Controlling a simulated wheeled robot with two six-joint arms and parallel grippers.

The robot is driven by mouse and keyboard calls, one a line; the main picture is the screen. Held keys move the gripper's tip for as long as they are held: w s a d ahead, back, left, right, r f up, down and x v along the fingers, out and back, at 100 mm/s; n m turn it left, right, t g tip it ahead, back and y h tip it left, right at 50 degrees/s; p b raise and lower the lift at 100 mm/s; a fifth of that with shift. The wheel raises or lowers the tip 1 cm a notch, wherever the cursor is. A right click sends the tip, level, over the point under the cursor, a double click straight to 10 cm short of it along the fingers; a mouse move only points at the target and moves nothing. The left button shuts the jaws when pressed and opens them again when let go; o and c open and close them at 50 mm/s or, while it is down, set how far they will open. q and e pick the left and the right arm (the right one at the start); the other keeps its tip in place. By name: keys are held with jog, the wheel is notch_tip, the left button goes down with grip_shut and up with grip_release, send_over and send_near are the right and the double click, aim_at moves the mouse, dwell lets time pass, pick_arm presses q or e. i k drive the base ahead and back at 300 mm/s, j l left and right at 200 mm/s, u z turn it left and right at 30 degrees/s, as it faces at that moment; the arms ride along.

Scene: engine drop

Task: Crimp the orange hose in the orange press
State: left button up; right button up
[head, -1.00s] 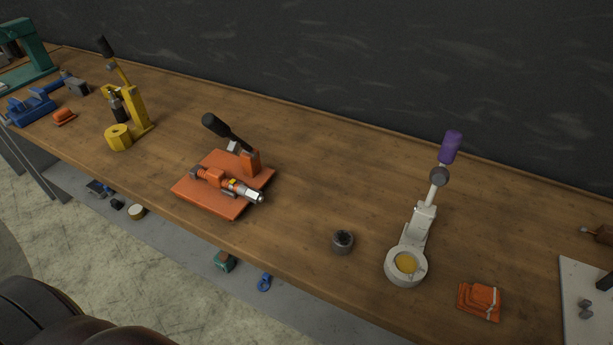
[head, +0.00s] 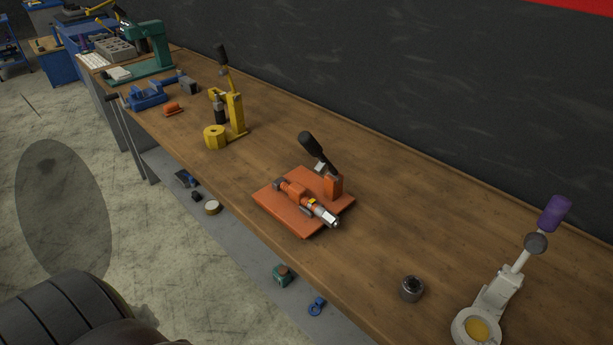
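The orange press (head: 333,187) stands in the middle of the bench, with an orange base plate (head: 272,203) and a black-handled lever (head: 318,150) tilted up to the left. An orange and silver cylindrical piece (head: 309,202) lies along the plate; I cannot tell whether it is part of the press. A small orange piece (head: 172,109) lies near the blue vise, too small to identify. I cannot make out a hose for certain. Neither of my grippers is in view.
On the wooden bench (head: 420,215) stand a yellow press (head: 236,113), a blue vise (head: 147,97), a green press (head: 155,48), a dark round socket (head: 411,288) and a pale press with a purple handle (head: 556,213). Loose items lie on the lower shelf (head: 225,250).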

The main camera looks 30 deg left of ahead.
aim_at(308, 140)
jog(key=u, duration=1.05)
